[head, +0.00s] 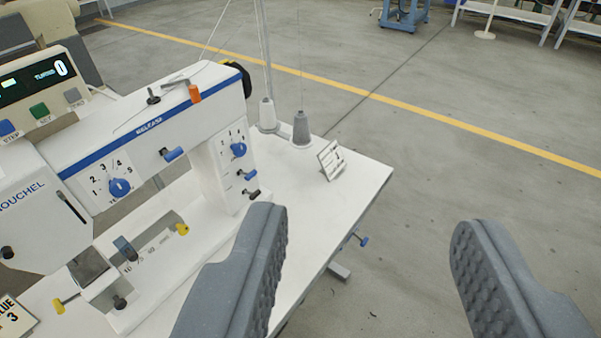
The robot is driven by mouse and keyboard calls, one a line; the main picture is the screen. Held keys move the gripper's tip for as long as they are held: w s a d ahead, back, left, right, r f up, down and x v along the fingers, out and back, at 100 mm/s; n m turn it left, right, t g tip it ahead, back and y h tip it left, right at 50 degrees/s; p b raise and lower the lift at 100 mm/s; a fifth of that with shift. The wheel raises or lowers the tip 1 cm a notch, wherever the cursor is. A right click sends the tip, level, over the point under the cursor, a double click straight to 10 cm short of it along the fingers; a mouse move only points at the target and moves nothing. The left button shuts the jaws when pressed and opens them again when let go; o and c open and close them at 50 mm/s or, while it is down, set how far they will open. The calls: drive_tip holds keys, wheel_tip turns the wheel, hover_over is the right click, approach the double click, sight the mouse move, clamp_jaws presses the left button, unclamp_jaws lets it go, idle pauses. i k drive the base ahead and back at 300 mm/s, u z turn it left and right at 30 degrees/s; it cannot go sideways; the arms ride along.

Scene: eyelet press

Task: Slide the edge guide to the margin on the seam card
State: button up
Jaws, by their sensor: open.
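My gripper (369,224) is open and empty. Its two grey ribbed fingers stand wide apart over the table's right edge and the floor, right of the sewing machine. A small blue-grey block (125,248), which looks like the edge guide, sits on the machine bed at the lower left, beside a printed scale (151,248) whose figures are too small to read surely. A small white card on a stand (331,160) stands at the table's back right; its print is unreadable. Which is the seam card, I cannot tell.
The white machine (150,135) has blue dials, levers and an orange knob (194,94). Thread cones (301,128) stand behind.

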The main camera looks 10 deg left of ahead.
sight(123, 245)
drive_tip(key=u, duration=2.55)
drive_tip(key=i, duration=0.4)
drive_tip(key=z, duration=2.25)
